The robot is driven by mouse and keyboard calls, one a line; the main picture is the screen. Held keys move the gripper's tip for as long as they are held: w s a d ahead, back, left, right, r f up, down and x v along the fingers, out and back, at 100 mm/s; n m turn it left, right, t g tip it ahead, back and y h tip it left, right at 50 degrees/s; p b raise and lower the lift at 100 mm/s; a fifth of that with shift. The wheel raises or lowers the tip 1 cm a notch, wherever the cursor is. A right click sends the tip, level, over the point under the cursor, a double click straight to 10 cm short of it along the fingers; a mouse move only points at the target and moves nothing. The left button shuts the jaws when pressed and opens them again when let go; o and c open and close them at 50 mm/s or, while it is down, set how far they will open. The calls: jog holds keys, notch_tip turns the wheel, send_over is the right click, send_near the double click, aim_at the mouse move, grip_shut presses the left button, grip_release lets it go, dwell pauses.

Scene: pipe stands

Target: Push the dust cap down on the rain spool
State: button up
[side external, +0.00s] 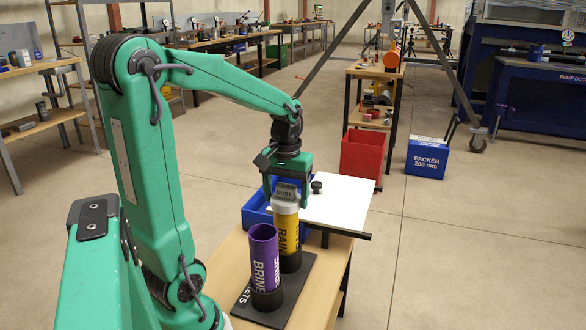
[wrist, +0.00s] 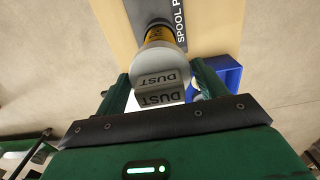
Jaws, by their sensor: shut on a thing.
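The rain spool (side external: 288,238) is an upright yellow pipe with a dark foot, lettered RAIN. The grey dust cap (side external: 286,204), with a grip block marked DUST, sits at its top end. My gripper (side external: 287,193) points down from above and is shut on the cap, one green finger on each side. In the wrist view the cap (wrist: 160,66) covers the spool's top, with a little yellow of the rain spool (wrist: 157,32) showing beyond it. I cannot tell whether any gap is left between the cap and the spool's rim.
An open purple pipe lettered BRINE (side external: 264,262) stands in front of the rain spool on the same dark board (side external: 294,300). A blue bin (side external: 257,212) is behind, left of a white panel (side external: 340,203) bearing a black knob (side external: 316,187). The wooden bench front (side external: 325,288) is clear.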

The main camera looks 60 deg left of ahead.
jog(key=shift+f, duration=0.15)
jog(key=o, duration=1.2)
jog(key=shift+r, duration=0.3)
jog(key=shift+r, duration=3.5)
